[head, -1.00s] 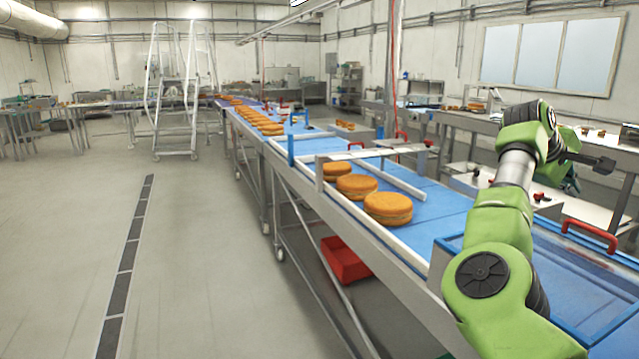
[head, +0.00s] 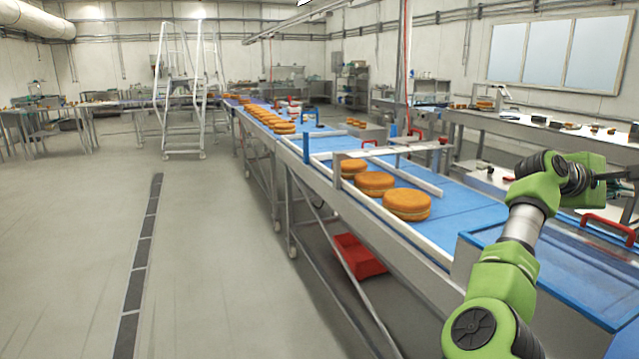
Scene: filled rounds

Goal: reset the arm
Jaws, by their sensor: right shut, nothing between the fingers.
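My right gripper (head: 612,177) is at the right edge of the head view, at the end of my green and grey arm. It points to the right, is shut and holds nothing. Its fingertips are small and partly hidden by the wrist and the picture edge. It is above the far side of the conveyor, apart from the round cakes. Three orange-brown filled rounds (head: 407,205) lie in a row on the blue conveyor belt (head: 450,225), to the left of my arm. My left gripper is not in view.
More rounds (head: 270,119) lie farther up the line. A red handle (head: 608,228) stands by the belt at right. A red crate (head: 360,257) is under the conveyor.

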